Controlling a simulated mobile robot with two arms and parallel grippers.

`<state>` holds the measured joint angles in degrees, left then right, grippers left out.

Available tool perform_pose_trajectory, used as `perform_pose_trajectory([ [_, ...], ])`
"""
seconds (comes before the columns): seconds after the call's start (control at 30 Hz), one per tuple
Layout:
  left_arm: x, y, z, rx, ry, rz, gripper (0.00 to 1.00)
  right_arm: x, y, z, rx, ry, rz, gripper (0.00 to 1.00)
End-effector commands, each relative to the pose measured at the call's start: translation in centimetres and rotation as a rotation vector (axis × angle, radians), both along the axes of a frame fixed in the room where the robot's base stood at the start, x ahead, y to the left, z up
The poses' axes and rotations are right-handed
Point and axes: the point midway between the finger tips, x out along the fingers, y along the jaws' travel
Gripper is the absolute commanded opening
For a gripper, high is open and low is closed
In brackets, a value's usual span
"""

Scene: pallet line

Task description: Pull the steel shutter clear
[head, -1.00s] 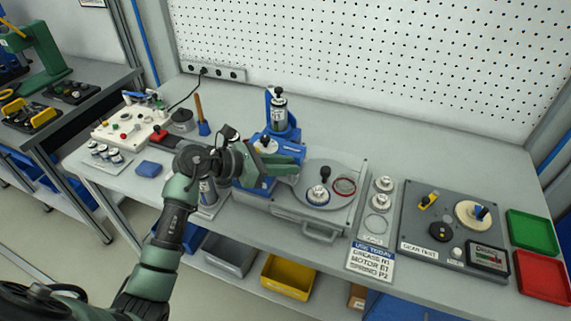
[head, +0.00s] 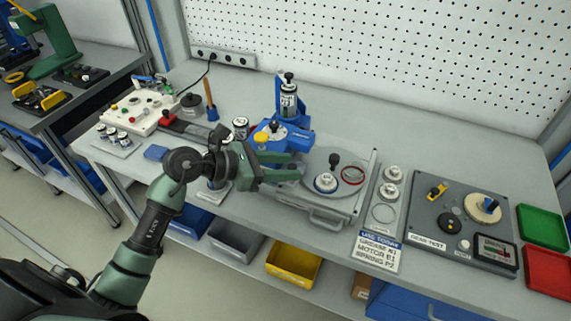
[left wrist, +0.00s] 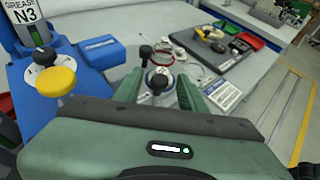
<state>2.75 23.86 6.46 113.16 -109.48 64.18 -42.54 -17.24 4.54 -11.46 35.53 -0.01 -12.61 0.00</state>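A grey steel plate (head: 309,188) with a front handle (head: 328,220) lies on the bench. On it are a black knob (head: 334,160), a small metal part with a blue ring (head: 326,183) and a red ring (head: 352,175). I cannot tell which piece is the shutter. My left gripper (head: 302,167) is over the plate's left side, beside the blue dispenser (head: 290,133). In the left wrist view its green fingers (left wrist: 160,92) are apart; the black knob (left wrist: 145,52) and metal part show beyond and between them. Contact is not visible. My right gripper is out of view.
The dispenser's yellow knob (left wrist: 56,80) and grease canister (left wrist: 28,22) stand close beside the gripper. A label card (head: 376,251), grey gear-test board (head: 460,228), green tray (head: 542,227) and red tray (head: 550,272) are to the right. The bench behind is clear.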

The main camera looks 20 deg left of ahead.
Motion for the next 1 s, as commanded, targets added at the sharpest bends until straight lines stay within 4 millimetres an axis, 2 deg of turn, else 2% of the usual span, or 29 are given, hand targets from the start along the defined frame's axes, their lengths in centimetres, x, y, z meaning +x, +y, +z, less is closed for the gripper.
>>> perform_pose_trajectory([
  [0.33, -0.2, 0.3, 0.1, 0.000, -0.002, 0.001, 0.41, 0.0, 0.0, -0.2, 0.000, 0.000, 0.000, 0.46],
  [0.7, -3.9, 4.3, 2.0, 0.004, 0.000, 0.001, 0.41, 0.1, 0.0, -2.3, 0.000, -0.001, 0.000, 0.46],
  [1.0, -4.9, 5.3, 3.0, 0.000, 0.000, 0.000, 0.41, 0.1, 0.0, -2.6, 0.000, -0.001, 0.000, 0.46],
])
